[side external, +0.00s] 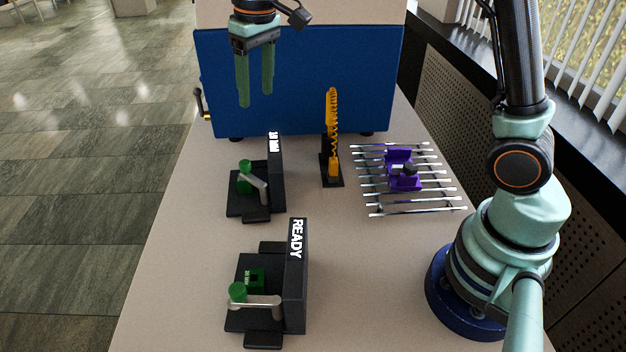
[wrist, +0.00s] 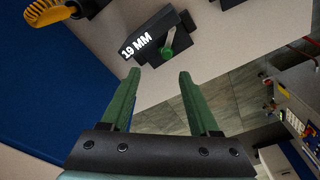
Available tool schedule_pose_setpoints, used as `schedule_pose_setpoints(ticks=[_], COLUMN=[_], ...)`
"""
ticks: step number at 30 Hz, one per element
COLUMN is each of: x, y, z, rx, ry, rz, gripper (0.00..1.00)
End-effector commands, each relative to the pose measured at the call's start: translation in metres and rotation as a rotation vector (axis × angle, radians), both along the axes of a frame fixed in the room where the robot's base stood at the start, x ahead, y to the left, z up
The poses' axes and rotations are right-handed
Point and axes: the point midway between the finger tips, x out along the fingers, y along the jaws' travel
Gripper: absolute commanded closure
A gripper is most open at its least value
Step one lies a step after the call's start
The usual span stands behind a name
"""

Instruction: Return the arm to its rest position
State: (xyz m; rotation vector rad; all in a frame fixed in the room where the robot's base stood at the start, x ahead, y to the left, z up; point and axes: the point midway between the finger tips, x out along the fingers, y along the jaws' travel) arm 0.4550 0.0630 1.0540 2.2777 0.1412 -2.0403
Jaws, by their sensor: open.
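My gripper (side external: 255,80) hangs in the air at the top of the side external view, in front of the blue panel (side external: 350,70). Its two green fingers point down, spread apart with nothing between them. The wrist view also shows the fingers (wrist: 153,100) open and empty. My gripper is above and behind the far black press (side external: 250,195), apart from it. That press has a green-knobbed lever and a label that reads 19 MM in the wrist view (wrist: 150,45).
A nearer black press (side external: 293,290) reads READY. An orange coiled piece (side external: 332,130) stands on a black base by the panel. A rack of metal rods (side external: 375,212) holds a purple piece (side external: 402,182). The table's (side external: 180,260) left side is clear.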

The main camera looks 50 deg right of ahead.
Motion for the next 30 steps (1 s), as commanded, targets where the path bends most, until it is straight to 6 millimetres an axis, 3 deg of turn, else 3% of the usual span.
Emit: schedule_pose_setpoints(ticks=[3,9,18,24,30], x=[-0.028,-0.074,-0.140,-0.165,-0.171], y=[-0.014,-0.033,-0.055,-0.061,-0.063], z=[0.019,0.034,0.025,0.011,0.006], rx=[0.007,0.017,0.023,0.022,0.022], ry=[-0.065,-0.165,-0.308,-0.367,-0.382], rz=[-0.021,-0.053,-0.099,-0.117,-0.122], gripper=[0.38,0.38,0.38,0.38,0.38])
